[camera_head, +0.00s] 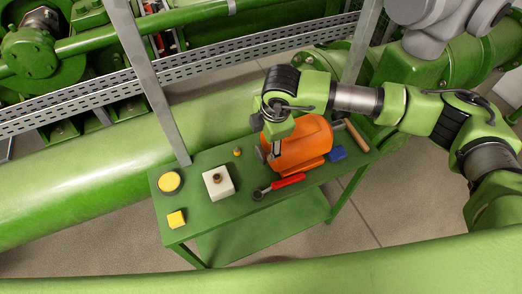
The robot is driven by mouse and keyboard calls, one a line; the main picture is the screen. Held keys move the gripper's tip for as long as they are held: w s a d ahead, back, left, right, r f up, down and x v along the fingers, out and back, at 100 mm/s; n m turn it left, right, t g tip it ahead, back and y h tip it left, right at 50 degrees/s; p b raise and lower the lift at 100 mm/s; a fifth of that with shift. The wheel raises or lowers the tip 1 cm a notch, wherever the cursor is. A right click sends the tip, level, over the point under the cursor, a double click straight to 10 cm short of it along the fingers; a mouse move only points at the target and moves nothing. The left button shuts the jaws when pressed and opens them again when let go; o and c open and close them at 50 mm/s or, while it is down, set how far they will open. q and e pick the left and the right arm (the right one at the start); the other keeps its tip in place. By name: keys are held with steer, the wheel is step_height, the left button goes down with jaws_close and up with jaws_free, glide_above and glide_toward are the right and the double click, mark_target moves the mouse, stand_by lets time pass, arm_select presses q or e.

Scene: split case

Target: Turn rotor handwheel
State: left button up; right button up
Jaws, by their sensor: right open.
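An orange casing (312,140) stands on the green bench, toward its right half. My right arm comes in from the right above it, and my right gripper (271,150) points down at the left end of the casing. The gripper is open, with nothing clearly held. A small grey round part (261,154), perhaps the rotor handwheel, shows at that end beside the fingers. The gripper partly hides this end, and I cannot tell whether the fingers touch the part. My left gripper is not in view.
The green bench (215,212) also holds a white block (218,181), a yellow disc (170,182), a yellow block (176,218), a small brass piece (237,152), a red-handled tool (288,181), a blue block (337,153) and a wooden handle (356,134). A grey post (150,85) rises behind.

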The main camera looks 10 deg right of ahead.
mark_target(262, 152)
steer(key=p+x, duration=0.2)
steer(key=x, duration=0.9)
steer(key=shift+a+p, duration=0.1)
steer(key=shift+p, duration=0.3)
steer(key=c, duration=1.1)
